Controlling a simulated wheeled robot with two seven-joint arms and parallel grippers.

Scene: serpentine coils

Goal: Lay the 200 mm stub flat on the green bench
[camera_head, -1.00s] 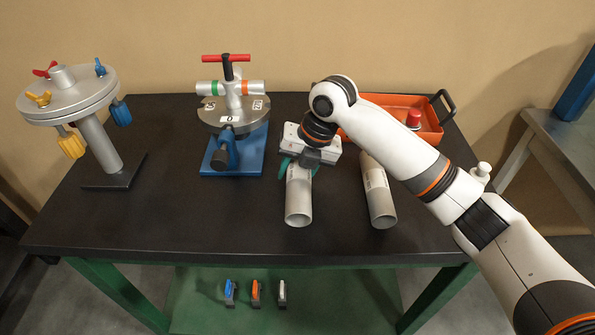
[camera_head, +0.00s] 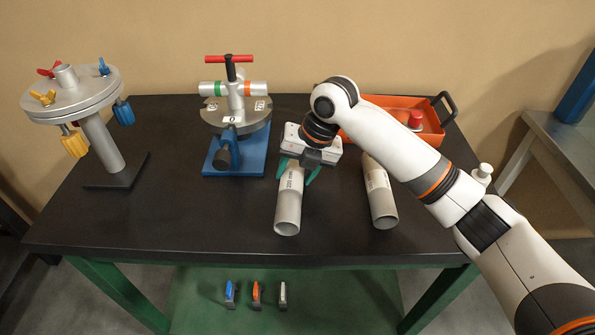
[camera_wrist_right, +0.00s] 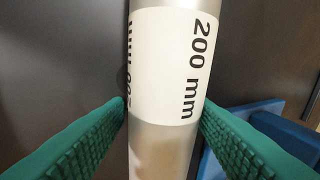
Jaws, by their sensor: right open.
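The 200 mm stub (camera_head: 288,208) is a grey tube with a white label. It appears to lie flat on the dark top of the green-legged bench (camera_head: 180,228), its open end facing the front. My right gripper (camera_head: 298,172) is over its rear part, with green fingers spread to either side. In the right wrist view the stub (camera_wrist_right: 162,150) runs between the open fingers, its "200 mm" label showing. The left finger looks very close to it; I cannot tell whether it touches. My left gripper is out of view.
A second grey tube (camera_head: 380,200) lies to the right, partly behind my arm. An orange tray (camera_head: 433,133) stands behind it. A blue-based clamp fixture (camera_head: 235,150) and a flanged stand (camera_head: 100,145) are at left. The bench's front strip is clear.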

